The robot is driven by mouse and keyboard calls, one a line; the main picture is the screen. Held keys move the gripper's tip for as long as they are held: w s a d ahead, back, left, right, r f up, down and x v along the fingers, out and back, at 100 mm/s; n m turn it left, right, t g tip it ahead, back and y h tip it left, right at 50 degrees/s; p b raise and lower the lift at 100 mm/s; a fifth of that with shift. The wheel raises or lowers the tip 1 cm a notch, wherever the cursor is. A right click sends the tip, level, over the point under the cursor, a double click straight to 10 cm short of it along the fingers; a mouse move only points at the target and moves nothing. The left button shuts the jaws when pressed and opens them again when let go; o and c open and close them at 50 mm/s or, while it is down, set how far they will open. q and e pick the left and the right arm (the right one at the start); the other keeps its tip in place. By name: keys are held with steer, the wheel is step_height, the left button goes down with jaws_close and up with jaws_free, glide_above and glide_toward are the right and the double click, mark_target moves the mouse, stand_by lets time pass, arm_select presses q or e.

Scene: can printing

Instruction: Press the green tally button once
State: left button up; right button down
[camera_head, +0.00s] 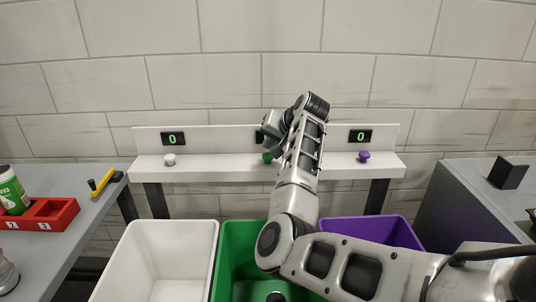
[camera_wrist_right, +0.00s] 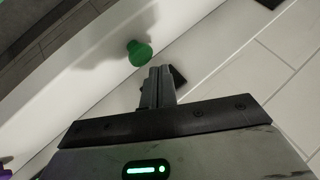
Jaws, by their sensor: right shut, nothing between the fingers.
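The green tally button (camera_head: 267,157) is a round knob on the white shelf's middle, beside my right forearm. It also shows in the right wrist view (camera_wrist_right: 138,53), just left of and beyond my fingertips. My right gripper (camera_wrist_right: 158,74) is shut and empty, with a small visible gap between its tips and the button. In the head view my right arm reaches up over the shelf and partly covers the middle counter display (camera_head: 260,136), so its number is hidden.
A white knob (camera_head: 169,160) and a purple knob (camera_head: 364,156) flank the green one, under displays reading 0. White (camera_head: 128,262), green (camera_head: 226,262) and purple (camera_head: 405,232) bins stand below. A red tray (camera_head: 62,215) with a can (camera_head: 12,190) is on the left table.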

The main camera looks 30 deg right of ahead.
steer(key=shift+f, duration=0.25)
stand_by(0.6)
steer(key=shift+f, duration=0.2)
steer(key=shift+f, duration=0.95)
stand_by(0.8)
stand_by(0.4)
steer(key=shift+r+p, duration=0.5)
steer(key=shift+r, duration=0.85)
